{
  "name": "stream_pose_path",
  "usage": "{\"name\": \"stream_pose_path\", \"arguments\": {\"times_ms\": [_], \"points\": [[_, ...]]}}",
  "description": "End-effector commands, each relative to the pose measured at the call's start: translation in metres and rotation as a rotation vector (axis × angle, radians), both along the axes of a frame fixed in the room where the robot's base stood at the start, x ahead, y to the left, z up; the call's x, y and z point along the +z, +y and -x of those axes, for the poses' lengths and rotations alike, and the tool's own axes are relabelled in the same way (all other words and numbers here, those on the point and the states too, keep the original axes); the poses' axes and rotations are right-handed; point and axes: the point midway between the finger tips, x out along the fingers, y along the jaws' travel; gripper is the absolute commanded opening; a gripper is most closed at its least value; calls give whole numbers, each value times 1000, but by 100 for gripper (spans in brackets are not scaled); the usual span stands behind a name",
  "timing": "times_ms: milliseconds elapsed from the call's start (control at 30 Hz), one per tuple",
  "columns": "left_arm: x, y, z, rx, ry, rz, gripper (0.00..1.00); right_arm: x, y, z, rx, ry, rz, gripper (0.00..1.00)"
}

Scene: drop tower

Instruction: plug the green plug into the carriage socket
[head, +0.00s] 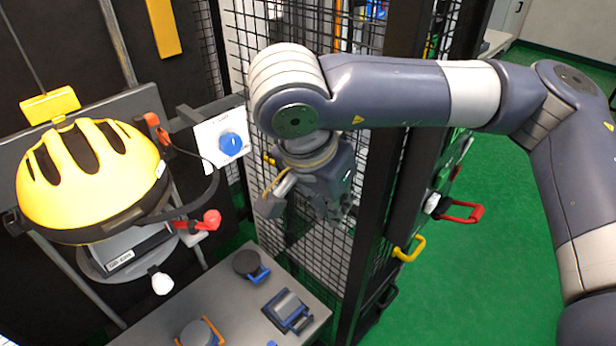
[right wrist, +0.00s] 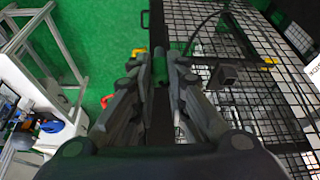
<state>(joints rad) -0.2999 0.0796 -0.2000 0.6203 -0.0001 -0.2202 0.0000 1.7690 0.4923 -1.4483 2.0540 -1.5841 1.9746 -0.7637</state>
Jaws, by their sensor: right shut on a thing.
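My right gripper (head: 336,212) hangs in front of the black mesh fence, right of the drop-tower carriage; its fingers point down. In the right wrist view its fingers (right wrist: 160,70) are shut on a small dark green piece (right wrist: 160,66), seemingly the green plug, mostly hidden between the fingertips. The plug cannot be made out in the head view. The carriage carries a yellow helmet (head: 85,178) on a grey mount at the left. A red part (head: 211,219) and an orange part (head: 154,125) sit beside the helmet. I cannot identify the socket. My left gripper is not in view.
A white panel with a blue knob (head: 231,144) stands between the helmet and my gripper. A grey table (head: 222,288) below holds several dark blocks with blue or orange handles. The fence's dark post (head: 385,170) stands close to my arm. Green floor is free at right.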

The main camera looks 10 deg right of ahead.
Motion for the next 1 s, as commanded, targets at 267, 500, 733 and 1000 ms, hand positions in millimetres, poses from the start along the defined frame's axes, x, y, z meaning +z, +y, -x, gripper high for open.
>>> {"name": "stream_pose_path", "arguments": {"times_ms": [267,500,733,1000], "points": [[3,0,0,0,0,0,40,11,-5,1,-127,0,-1,1],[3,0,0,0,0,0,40,11,-5,0,-126,0,-1,1],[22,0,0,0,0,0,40,11,-2,-34,-131,7,-3,1],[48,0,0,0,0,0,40,4,3,-102,-129,7,-3,1]]}}
